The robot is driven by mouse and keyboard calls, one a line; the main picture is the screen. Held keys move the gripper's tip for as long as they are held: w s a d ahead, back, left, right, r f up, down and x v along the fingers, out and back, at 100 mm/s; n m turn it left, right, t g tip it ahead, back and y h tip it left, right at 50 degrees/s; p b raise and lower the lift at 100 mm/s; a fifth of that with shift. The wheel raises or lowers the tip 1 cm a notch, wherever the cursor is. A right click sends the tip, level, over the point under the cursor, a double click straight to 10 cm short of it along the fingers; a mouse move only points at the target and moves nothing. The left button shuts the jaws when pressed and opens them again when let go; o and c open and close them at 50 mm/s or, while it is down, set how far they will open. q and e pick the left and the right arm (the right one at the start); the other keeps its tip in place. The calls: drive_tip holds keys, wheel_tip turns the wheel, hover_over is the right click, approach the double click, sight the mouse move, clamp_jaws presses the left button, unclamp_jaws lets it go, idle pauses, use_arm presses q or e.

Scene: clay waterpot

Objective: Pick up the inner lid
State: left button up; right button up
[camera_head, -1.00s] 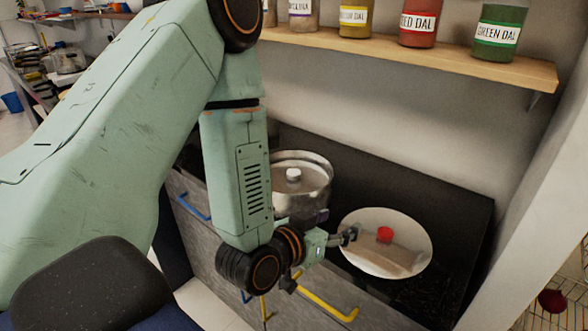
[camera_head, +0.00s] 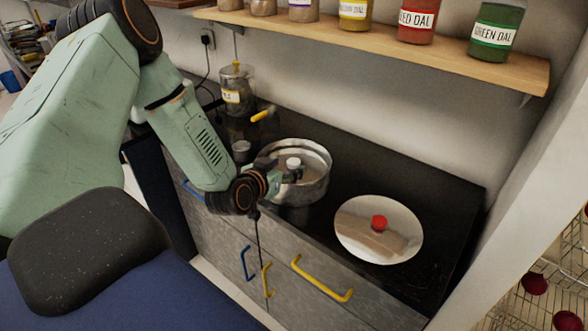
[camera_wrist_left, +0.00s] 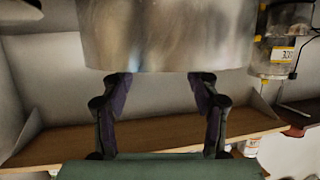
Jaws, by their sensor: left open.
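A steel pot (camera_head: 318,186) stands on the dark counter. Inside its rim sits a lid (camera_head: 310,160) with a white knob (camera_head: 293,163). A round shiny lid (camera_head: 358,224) with a red knob (camera_head: 379,222) lies on the counter right of the pot. My left gripper (camera_head: 291,176) is at the pot's near left side, close to the rim and just below the white knob in the picture. In the left wrist view its fingers (camera_wrist_left: 160,82) are apart, with a large metal surface (camera_wrist_left: 168,35) just beyond them. Contact cannot be told. My right gripper is out of view.
A wooden shelf (camera_head: 440,57) with labelled jars runs above the counter. A glass jar (camera_head: 237,88) and a small metal cup (camera_head: 241,150) stand left behind the pot. A yellow drawer handle (camera_head: 322,284) sticks out in front. A white wall edge rises at right.

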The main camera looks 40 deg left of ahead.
sight(292, 163)
use_arm(q)
drive_tip(key=w, duration=0.1)
drive_tip(key=w+a+f+b, duration=0.1)
drive_tip(key=w+f, duration=0.1)
drive_tip(key=w, duration=0.1)
drive_tip(key=shift+a+f, duration=0.15)
drive_tip(key=shift+a, duration=0.15)
drive_tip(key=shift+w, duration=0.35)
drive_tip(key=shift+s, duration=0.1)
drive_tip(key=c, duration=0.8)
clamp_jaws()
